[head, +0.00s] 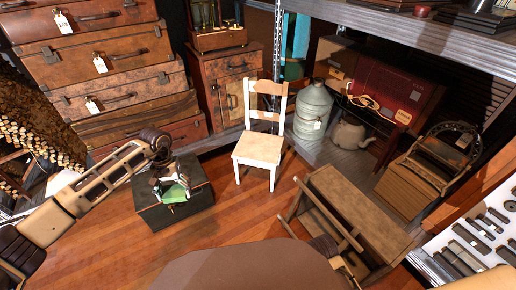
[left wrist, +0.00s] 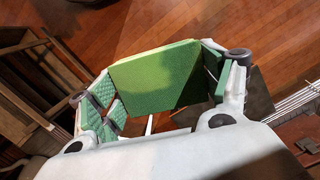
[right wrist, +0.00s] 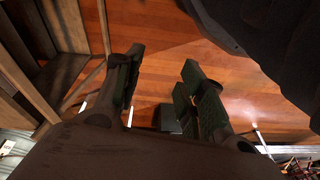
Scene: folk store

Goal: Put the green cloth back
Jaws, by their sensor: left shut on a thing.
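The green cloth (left wrist: 155,75) looks like a flat, stiff square. In the left wrist view it spans the space between the two green-padded fingers of my left gripper (left wrist: 165,90), which is shut on it. In the head view the green cloth (head: 175,192) shows at the end of my left arm, over a dark box (head: 150,213) on the floor. I cannot tell whether it touches the box top. My right gripper (right wrist: 160,82) has its fingers apart with nothing between them, above the wooden floor.
A white chair (head: 258,150) stands behind the dark box. Stacked suitcases (head: 100,60) and a wooden cabinet (head: 222,85) line the back left. A wooden bench (head: 355,205) stands at right, near a tray of metal parts (head: 475,235). Floor between box and bench is clear.

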